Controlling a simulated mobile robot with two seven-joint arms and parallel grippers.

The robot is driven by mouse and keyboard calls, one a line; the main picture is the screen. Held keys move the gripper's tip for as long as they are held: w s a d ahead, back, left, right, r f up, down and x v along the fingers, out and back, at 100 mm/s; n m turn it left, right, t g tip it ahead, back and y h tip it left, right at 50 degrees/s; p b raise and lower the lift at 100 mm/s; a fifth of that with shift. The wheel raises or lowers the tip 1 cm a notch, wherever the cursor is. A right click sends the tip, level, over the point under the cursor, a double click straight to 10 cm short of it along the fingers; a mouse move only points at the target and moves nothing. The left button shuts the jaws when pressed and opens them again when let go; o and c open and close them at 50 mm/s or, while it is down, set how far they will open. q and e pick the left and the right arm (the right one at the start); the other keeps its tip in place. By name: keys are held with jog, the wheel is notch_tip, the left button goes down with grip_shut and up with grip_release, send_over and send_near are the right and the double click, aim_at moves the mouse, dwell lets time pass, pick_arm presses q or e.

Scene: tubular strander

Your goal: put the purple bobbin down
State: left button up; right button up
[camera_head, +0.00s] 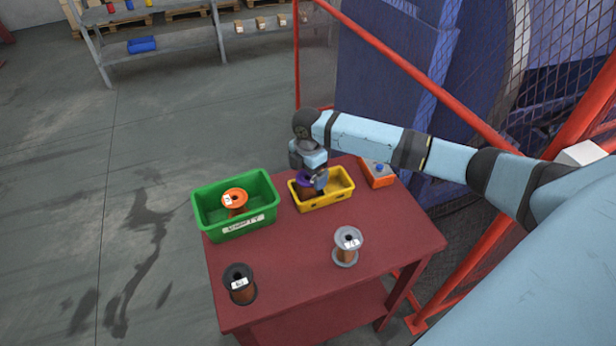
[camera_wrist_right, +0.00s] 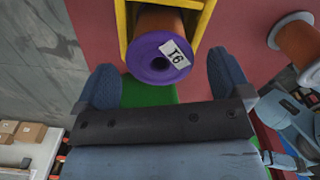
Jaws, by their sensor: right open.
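The purple bobbin (camera_head: 304,182), with copper-coloured windings, is in the yellow bin (camera_head: 335,196) on the red table. In the right wrist view its purple flange (camera_wrist_right: 150,67) faces the camera and carries a white number label. My right gripper (camera_head: 314,180) is at the bin, beside the bobbin, partly hiding it. In the wrist view my right gripper (camera_wrist_right: 165,78) is open, its dark fingers spread on either side of the flange with gaps visible. The bobbin's far end is hidden. My left gripper is not in view.
A red-framed mesh fence (camera_head: 400,60) stands behind.

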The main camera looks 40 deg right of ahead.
notch_tip(320, 180, up, 10)
dwell(0.3)
dwell(0.4)
